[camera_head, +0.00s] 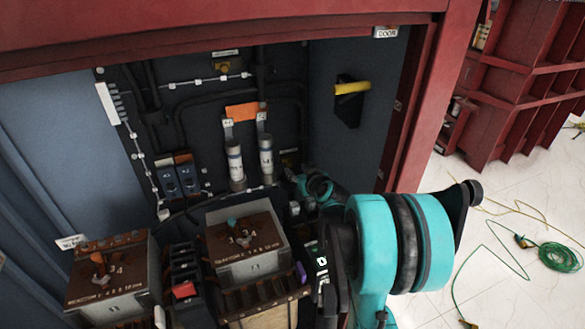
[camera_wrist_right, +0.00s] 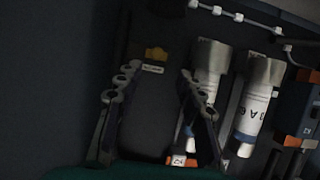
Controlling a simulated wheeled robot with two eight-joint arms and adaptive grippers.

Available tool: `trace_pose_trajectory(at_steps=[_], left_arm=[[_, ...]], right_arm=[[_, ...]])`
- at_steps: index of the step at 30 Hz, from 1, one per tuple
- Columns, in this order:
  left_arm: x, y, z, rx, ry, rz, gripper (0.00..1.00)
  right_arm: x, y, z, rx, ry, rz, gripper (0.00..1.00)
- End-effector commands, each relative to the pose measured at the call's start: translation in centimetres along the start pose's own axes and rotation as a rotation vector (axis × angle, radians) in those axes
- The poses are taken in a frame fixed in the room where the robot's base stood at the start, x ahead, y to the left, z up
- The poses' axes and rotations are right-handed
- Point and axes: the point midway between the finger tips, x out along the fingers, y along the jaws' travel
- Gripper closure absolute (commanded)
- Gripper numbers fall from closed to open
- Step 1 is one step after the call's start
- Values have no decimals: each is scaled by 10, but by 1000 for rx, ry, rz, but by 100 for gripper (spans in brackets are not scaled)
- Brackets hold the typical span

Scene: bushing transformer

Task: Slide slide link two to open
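No part is legibly marked as slide link two. My left gripper is not in view.
Two white cylinders (camera_head: 235,160) hang under an orange bar (camera_head: 243,112), left of my right gripper. Two brown-topped boxes (camera_head: 107,272) (camera_head: 246,242) with knobs stand in front. Red cabinet framing (camera_head: 425,110) bounds the right side.

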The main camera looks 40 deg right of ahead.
Motion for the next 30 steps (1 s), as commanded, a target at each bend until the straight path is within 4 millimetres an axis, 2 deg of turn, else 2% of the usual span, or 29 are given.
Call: trace_pose_trajectory(at_steps=[3, 9, 30], left_arm=[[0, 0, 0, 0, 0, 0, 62], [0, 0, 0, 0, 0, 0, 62], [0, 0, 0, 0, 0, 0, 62]], right_arm=[[-23, 0, 1, 0, 0, 0, 62], [-43, 0, 0, 0, 0, -1, 62], [-48, -5, 0, -1, -4, -7, 62]])
